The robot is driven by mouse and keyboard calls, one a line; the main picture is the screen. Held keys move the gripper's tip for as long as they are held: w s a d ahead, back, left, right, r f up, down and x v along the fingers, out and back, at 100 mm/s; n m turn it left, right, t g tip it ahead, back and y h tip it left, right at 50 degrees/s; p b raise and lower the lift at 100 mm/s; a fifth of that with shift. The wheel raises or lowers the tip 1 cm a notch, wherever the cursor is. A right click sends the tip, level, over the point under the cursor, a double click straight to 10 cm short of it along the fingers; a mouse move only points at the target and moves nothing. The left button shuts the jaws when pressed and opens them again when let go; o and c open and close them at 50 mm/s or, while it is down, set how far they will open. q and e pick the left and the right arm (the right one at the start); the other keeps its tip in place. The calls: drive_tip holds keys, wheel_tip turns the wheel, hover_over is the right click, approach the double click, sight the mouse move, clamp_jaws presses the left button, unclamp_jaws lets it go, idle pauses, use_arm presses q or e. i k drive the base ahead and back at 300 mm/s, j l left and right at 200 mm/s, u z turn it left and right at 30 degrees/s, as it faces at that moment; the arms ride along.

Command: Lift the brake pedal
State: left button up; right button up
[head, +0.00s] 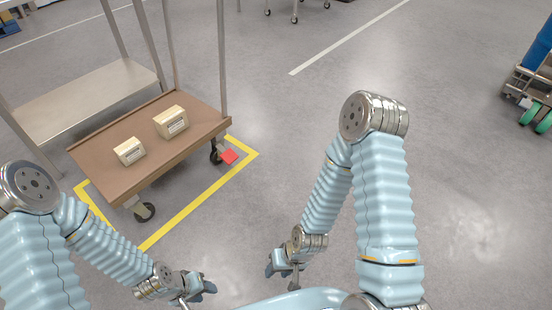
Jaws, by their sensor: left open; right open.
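The red brake pedal (229,156) is at the caster wheel under the near right corner of a brown-decked cart (105,178). It sticks out to the right of the wheel, close to the floor. My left gripper (198,290) is open and empty at the bottom of the view, well short of the pedal. My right gripper (281,273) is open and empty, to the right of the left one and also well apart from the pedal. Both grippers are small in the view, and their fingers are partly hidden.
Two cardboard boxes, one nearer (130,151) and one further right (171,122), sit on the cart deck. Yellow tape (190,207) outlines the cart's floor spot. A metal shelf (90,98) stands behind. A green-wheeled trolley (528,85) is far right. The floor between is clear.

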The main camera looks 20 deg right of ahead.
sight(229, 156)
drive_tip(key=z, duration=0.2)
drive_tip(key=i+l+z, duration=0.35)
drive_tip(key=i+l, duration=0.6)
